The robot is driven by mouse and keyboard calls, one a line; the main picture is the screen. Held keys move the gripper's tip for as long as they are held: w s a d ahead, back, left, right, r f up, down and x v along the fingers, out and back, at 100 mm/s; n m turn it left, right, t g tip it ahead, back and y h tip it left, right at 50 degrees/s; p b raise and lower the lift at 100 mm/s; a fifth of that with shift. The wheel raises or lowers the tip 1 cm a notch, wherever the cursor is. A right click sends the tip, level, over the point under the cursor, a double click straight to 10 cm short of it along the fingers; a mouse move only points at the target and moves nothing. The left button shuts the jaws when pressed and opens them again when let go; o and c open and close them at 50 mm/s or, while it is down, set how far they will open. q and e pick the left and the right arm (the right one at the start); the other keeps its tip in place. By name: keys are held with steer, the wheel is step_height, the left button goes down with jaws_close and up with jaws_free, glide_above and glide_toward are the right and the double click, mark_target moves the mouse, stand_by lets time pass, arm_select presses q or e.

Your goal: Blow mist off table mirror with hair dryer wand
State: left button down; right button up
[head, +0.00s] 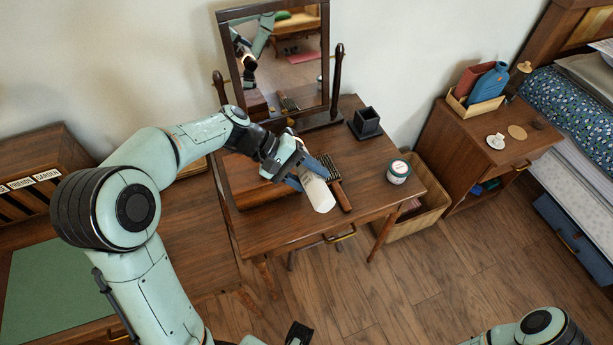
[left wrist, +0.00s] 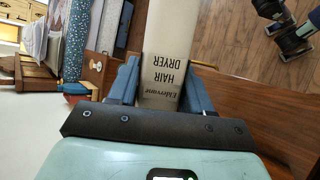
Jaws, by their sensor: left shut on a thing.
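The table mirror (head: 290,62) stands upright in a dark wood frame at the back of the dressing table (head: 290,232). Its glass reflects my arm and the room; I cannot make out mist on it. My left gripper (head: 303,176) is shut on the hair dryer wand (head: 319,194), a pale cylinder held in front of the mirror, over the table. Its nearer end tilts down toward the front of the table, away from the glass. In the left wrist view the wand (left wrist: 163,70) sits between the blue fingers, with "HAIR DRYER" lettering.
A dark-bristled brush (head: 337,185) lies beside the wand. A dark square holder (head: 367,122) and a round jar (head: 398,172) stand on the table's right side. A nightstand (head: 470,143) and bed are at right; a desk (head: 60,285) is at left.

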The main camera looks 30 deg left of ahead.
mark_target(311, 189)
arm_select(q)
steer(key=shift+d, duration=0.1)
steer(key=shift+s+d+r+b, duration=0.2)
steer(key=shift+s+d+b, duration=0.2)
steer(key=shift+s+d, duration=0.5)
steer(key=shift+s+d+r+b, duration=0.15)
steer(key=shift+s+d+b, duration=0.25)
steer(key=shift+s+d, duration=0.45)
steer(key=shift+w+d, duration=0.1)
steer(key=shift+w, duration=0.05)
